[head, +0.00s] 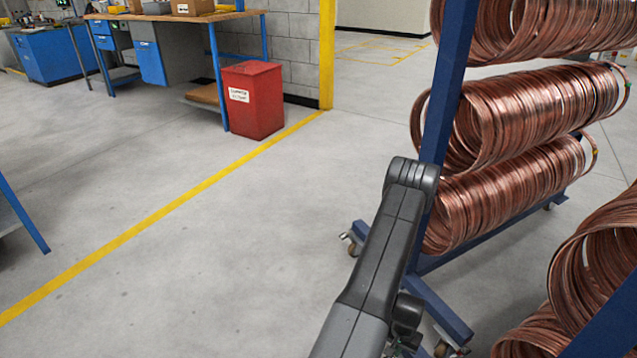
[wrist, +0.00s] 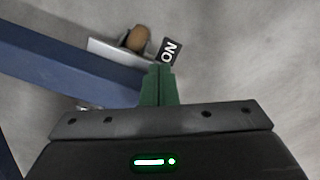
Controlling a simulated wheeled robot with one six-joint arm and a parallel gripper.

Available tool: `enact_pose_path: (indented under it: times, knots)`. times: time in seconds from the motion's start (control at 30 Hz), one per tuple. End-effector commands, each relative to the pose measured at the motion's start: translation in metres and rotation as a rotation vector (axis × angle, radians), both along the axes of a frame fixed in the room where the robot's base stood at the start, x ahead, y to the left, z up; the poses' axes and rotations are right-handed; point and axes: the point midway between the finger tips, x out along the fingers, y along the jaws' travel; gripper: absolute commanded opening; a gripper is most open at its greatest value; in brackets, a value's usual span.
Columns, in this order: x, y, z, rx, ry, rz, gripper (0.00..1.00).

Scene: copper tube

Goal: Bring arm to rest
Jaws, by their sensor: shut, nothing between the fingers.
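My gripper (wrist: 160,72) shows in the wrist view with its two green fingers together, shut and empty. The fingertips appear close to a caster (wrist: 138,39) and a dark tab (wrist: 168,52) marked with white letters in that picture. How far they are from it in depth I cannot tell. In the head view my arm (head: 385,250) rises from the bottom to a bend beside the blue rack post. The gripper itself is not clearly seen there.
A blue wheeled rack (head: 450,90) with copper coils (head: 520,110) stands right beside my arm. More coils (head: 600,260) sit at the lower right. A red bin (head: 252,100) stands by a workbench (head: 170,15) behind a yellow floor line (head: 165,210).

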Motion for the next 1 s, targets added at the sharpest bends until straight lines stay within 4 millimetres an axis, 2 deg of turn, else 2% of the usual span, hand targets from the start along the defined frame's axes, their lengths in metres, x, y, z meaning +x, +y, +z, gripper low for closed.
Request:
enact_pose_path:
  times: [0.03, 0.33, 0.37, 0.4, 0.9, 1.0]
  knots:
    - [-0.002, 0.001, -0.023, 0.002, 0.003, 0.0, 0.0]
    - [-0.001, 0.0, -0.082, 0.001, 0.002, 0.0, 0.0]
    - [0.0, 0.0, -0.064, -0.001, -0.001, 0.0, 0.0]
    - [0.0, 0.0, -0.056, -0.001, -0.001, 0.0, 0.0]
    - [0.0, 0.0, 0.01, 0.0, 0.0, 0.0, 0.0]
    - [0.0, 0.0, 0.017, 0.001, 0.001, 0.001, 0.0]
